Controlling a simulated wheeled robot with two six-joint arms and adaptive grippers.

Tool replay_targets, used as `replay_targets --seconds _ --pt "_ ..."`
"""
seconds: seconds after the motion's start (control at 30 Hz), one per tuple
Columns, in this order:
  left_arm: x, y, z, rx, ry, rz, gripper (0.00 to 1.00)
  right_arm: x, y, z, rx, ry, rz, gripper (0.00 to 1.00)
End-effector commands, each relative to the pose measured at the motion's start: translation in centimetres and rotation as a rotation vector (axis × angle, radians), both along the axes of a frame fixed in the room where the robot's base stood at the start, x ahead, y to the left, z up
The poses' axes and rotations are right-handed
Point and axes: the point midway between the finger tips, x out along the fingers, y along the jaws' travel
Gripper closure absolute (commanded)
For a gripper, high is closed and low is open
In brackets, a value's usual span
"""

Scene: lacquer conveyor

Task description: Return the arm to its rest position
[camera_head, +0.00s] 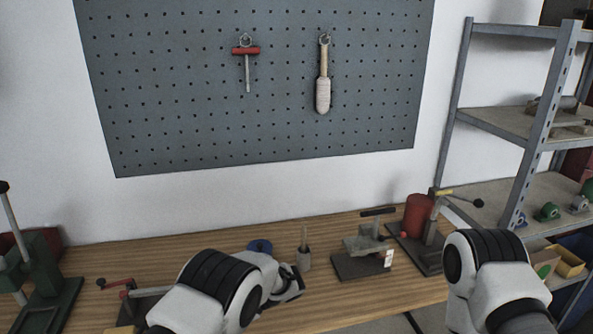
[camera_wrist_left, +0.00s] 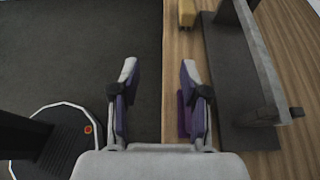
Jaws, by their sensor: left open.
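My left arm comes in low at the centre-left of the head view, over the wooden workbench (camera_head: 340,295). Its gripper (camera_head: 290,285) is partly hidden behind the arm's white and black links. In the left wrist view my left gripper (camera_wrist_left: 158,80) points down with its two fingers apart and nothing between them. The bench's edge runs beneath it, with dark floor on the left. A small purple thing shows beside the right finger. My right arm stands at the lower right of the head view; its gripper is out of sight.
Bench tools stand around: a green press (camera_head: 45,280) at left, a grey fixture (camera_head: 362,258) and a red cylinder (camera_head: 418,217) at right. A small pot (camera_head: 304,259) and blue ring (camera_head: 260,246) sit near the left gripper. A metal shelf (camera_head: 500,120) stands at right.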

Motion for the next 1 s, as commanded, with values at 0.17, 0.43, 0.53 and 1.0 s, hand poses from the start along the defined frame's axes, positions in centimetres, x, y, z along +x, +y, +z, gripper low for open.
replay_targets --seconds 0.17,0.43,0.53,1.0 --pt "-1.2 3.7 -1.8 0.007 0.042 0.072 0.55 0.0 0.0 -1.6 0.0 -0.001 0.0 0.6" --pt "-7.0 8.1 -6.3 -0.053 0.176 0.182 0.55 0.1 0.0 -2.9 0.0 -0.002 0.0 0.6" --pt "-10.2 9.4 -9.0 -0.12 0.21 0.231 0.55 0.0 0.0 -3.4 0.0 -0.001 0.0 0.6" --pt "-36.1 4.9 -22.0 -0.656 -0.258 0.976 0.55 0.0 0.0 -6.3 0.0 -0.001 0.0 0.6"
